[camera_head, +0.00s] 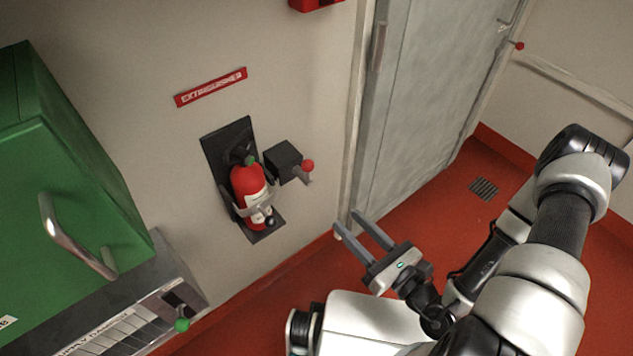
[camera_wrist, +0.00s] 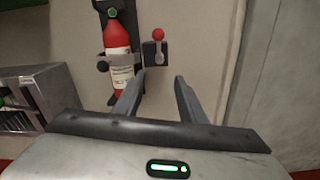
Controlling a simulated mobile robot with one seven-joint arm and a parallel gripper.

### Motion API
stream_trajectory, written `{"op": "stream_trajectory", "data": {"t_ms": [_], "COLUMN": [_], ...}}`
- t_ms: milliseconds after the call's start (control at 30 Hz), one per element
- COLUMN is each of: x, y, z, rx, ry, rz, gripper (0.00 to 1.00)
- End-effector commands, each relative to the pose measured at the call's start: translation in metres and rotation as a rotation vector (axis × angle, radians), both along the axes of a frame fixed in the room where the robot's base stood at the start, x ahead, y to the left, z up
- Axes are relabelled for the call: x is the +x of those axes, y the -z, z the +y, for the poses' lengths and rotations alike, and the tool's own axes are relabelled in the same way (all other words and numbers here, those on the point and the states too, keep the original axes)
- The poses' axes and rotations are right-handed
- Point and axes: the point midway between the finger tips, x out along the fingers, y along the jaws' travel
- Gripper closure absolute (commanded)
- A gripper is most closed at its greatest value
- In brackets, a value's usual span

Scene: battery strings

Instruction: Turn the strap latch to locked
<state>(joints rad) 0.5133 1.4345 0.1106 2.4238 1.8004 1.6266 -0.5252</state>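The strap latch is a black box with a grey lever and red knob (camera_head: 307,166) on the wall, just right of the red extinguisher (camera_head: 247,187). A grey strap (camera_head: 258,207) crosses the front of the extinguisher. In the wrist view the latch's red knob (camera_wrist: 158,34) is at the top of its lever, above the black box (camera_wrist: 150,54). My gripper (camera_head: 354,227) is open and empty, below and to the right of the latch and apart from it. Its two fingers (camera_wrist: 160,84) show spread in the wrist view, below the latch.
A green cabinet (camera_head: 75,190) with a metal handle stands at the left, above a grey unit (camera_head: 150,310). A grey door (camera_head: 415,110) is right of the latch. A red EXTINGUISHER sign (camera_head: 211,87) hangs above. The red floor (camera_head: 420,205) near the door looks clear.

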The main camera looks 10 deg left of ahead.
Motion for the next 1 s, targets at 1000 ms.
{"op": "stream_trajectory", "data": {"t_ms": [1000], "x": [0.110], "y": [0.000], "z": [0.129], "rx": [0.000], "ry": [-0.001], "rz": [-0.002], "gripper": [0.63]}}
